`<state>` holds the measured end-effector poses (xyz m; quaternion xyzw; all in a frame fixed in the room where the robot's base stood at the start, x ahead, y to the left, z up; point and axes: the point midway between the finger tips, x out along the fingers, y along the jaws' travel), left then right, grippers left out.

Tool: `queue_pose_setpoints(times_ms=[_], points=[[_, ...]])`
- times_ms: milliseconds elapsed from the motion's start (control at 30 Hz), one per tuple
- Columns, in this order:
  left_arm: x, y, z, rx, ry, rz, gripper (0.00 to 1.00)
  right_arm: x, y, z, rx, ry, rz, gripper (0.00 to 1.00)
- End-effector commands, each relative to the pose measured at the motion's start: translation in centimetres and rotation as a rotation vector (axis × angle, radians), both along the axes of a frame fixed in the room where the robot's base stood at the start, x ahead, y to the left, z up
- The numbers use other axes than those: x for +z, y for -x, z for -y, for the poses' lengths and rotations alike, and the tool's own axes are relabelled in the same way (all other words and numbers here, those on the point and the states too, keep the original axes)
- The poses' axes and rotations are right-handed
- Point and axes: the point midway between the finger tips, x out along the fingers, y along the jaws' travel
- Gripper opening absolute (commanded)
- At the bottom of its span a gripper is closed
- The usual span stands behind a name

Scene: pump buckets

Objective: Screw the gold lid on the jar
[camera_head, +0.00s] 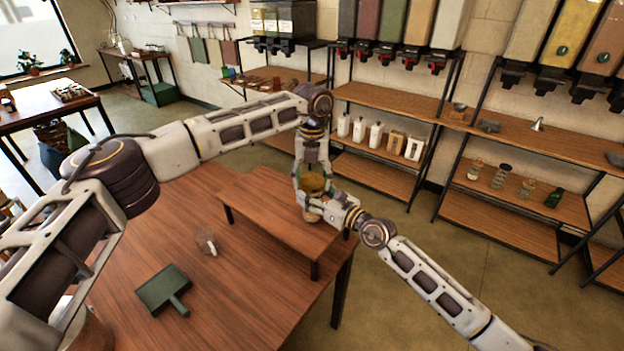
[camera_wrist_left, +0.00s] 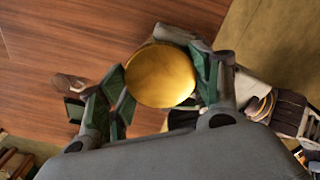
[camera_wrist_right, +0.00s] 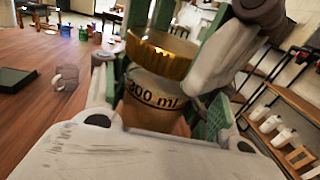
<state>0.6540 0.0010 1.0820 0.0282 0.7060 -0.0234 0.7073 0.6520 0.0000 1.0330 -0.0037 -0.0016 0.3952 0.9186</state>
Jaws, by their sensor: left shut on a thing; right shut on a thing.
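The jar (camera_wrist_right: 155,92) is glass with "300 ml" printed on it and stands upright on the small raised wooden stand (camera_head: 265,205). My right gripper (camera_wrist_right: 165,100) is shut around the jar's body from the side. The gold lid (camera_wrist_left: 161,76) sits at the jar's top, level as far as I can tell; it also shows in the right wrist view (camera_wrist_right: 160,58). My left gripper (camera_wrist_left: 165,85) comes from above, its green-padded fingers shut on the lid's rim. Whether the threads are engaged cannot be seen.
A clear glass cup (camera_head: 207,242) and a dark green dustpan-like tool (camera_head: 165,290) lie on the wooden table (camera_head: 110,260) left of the stand. Shelves with dispensers and bottles stand behind. The stand's left part is clear.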

Motion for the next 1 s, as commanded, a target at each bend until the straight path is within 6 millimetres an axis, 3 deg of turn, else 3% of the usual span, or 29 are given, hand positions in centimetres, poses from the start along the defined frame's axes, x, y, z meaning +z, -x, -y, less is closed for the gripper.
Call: queue_pose_setpoints(times_ms=[33, 1000], points=[[-0.3, 0.0, -0.3, 0.003, -0.006, -0.004, 0.4, 0.7, -0.2, 0.2, -0.005, -0.005, 0.012, 0.15], [-1.3, 0.2, -0.1, 0.0, -0.006, -0.005, 0.41, 0.7, -0.2, 0.2, -0.005, -0.005, 0.014, 0.15]])
